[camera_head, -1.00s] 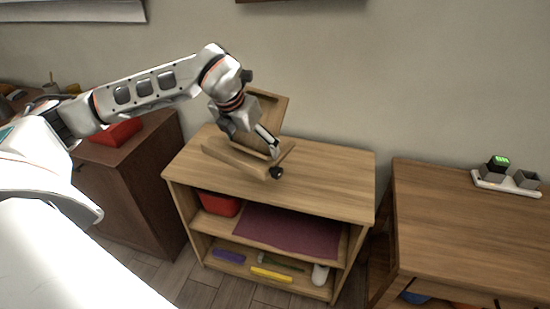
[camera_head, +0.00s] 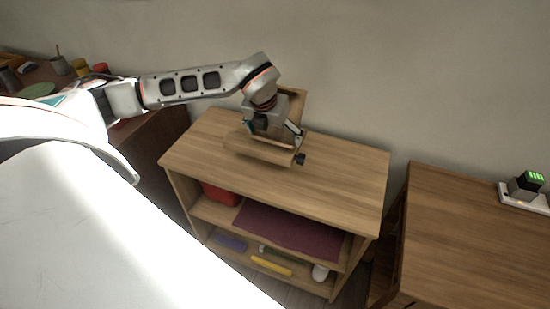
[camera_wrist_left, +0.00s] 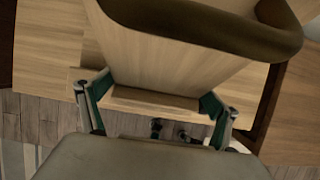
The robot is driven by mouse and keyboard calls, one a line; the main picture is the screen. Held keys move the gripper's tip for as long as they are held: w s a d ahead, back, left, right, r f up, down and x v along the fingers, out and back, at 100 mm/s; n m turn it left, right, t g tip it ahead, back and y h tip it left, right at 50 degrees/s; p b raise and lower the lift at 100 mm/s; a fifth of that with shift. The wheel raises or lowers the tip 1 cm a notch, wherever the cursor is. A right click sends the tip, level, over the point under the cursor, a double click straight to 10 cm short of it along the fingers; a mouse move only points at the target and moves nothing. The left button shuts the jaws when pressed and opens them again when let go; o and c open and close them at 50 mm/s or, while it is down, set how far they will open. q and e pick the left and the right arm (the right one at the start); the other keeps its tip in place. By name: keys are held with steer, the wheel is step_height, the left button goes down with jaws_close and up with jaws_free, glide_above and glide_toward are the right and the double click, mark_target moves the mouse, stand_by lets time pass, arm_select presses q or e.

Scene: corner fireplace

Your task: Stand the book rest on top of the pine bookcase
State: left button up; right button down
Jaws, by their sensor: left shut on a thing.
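The book rest is a light wooden stand with a tilted back panel (camera_head: 293,103) and a front ledge (camera_head: 262,150). It is at the back left of the pine bookcase top (camera_head: 340,168), on it or just above it; I cannot tell which. My left gripper (camera_head: 277,140) is shut on the book rest, coming from above. In the left wrist view, the fingers (camera_wrist_left: 158,108) are at either side of the book rest's panel (camera_wrist_left: 160,62), which has a dark brown rounded edge. My arm hides part of the back panel in the head view. My right gripper is not in view.
The bookcase shelves hold a red bin (camera_head: 222,192), a purple mat (camera_head: 290,230) and several small items. A wooden table (camera_head: 470,240) with a green-lit device (camera_head: 530,180) stands right. A dark cabinet (camera_head: 150,150) stands left. The right part of the bookcase top is clear.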

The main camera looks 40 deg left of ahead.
arm_select(q)
step_height(320, 180, down, 10)
stand_by(0.5)
steer(key=shift+f, duration=0.1)
steer(key=o, duration=1.1)
